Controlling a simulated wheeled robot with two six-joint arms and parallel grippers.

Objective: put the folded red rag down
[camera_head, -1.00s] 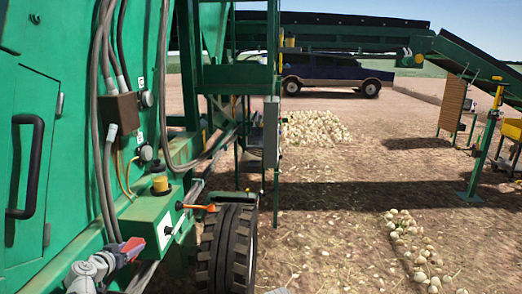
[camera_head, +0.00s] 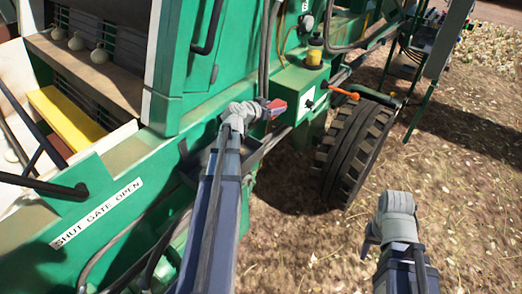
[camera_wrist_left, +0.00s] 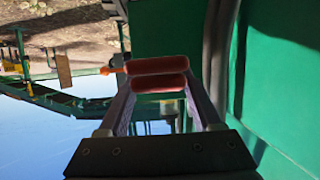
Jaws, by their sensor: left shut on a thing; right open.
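The folded red rag (camera_head: 278,104) is in my left gripper (camera_head: 266,108), which is shut on it. In the head view the rag is just left of the green control box (camera_head: 298,84) on the machine's side. In the left wrist view the rag (camera_wrist_left: 158,82) shows as two stacked red rolls between the fingers. I cannot tell whether it touches any surface. My right gripper (camera_head: 371,238) is open and empty, low at the right over the ground, with its fingers partly hidden by the wrist.
An orange-handled lever (camera_head: 343,93) and a yellow-capped filler (camera_head: 315,50) are by the control box. A black tyre (camera_head: 355,150) stands right of it. A yellow step (camera_head: 65,117) and onions (camera_head: 98,54) are at the upper left. Straw-strewn ground lies open at the right.

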